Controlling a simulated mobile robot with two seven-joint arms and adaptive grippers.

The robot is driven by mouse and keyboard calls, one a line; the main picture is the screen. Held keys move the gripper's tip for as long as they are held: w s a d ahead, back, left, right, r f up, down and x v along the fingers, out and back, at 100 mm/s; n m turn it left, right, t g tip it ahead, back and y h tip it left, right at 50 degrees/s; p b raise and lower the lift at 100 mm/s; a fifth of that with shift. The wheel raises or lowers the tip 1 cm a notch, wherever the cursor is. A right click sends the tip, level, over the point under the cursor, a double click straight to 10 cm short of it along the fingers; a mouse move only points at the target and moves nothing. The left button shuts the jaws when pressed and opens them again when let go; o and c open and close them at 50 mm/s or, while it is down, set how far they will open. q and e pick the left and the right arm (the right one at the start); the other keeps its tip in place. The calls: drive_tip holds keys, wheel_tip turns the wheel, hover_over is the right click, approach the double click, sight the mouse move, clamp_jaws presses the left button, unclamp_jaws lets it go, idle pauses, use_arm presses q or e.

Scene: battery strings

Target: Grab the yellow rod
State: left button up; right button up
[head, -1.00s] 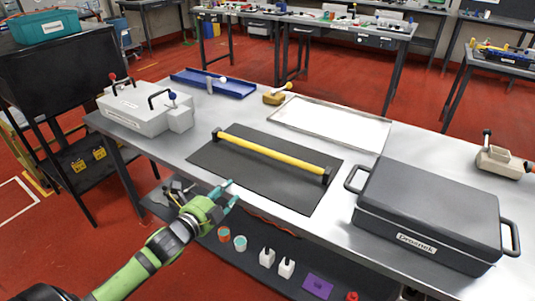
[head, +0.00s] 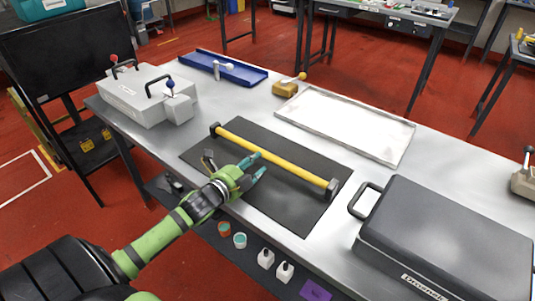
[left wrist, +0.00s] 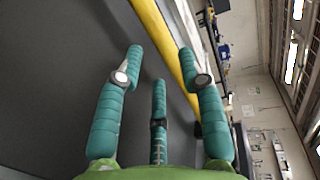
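The yellow rod (head: 277,158) lies across two dark end supports on a black mat (head: 290,213) on the steel table. It also shows in the left wrist view (left wrist: 160,35), running diagonally beyond the fingers. My left gripper (head: 257,166) is over the mat, just on the near side of the rod's middle. Its teal fingers are spread and empty in the left wrist view (left wrist: 158,68). I cannot tell whether a fingertip touches the rod. My right gripper is not in view.
A grey box with handles (head: 148,95) and a blue tray (head: 223,69) stand at the left and back. A silver tray (head: 345,122) lies behind the mat. A large dark case (head: 445,235) stands at the right. Small items sit on the lower shelf (head: 240,255).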

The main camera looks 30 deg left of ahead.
sight(262, 164)
use_arm(q)
drive_tip(key=w, duration=0.4)
drive_tip(key=shift+a+f, duration=0.15)
drive_tip(key=shift+f, duration=0.25)
drive_tip(key=shift+w, duration=0.2)
clamp_jaws()
drive_tip(key=shift+w, duration=0.1)
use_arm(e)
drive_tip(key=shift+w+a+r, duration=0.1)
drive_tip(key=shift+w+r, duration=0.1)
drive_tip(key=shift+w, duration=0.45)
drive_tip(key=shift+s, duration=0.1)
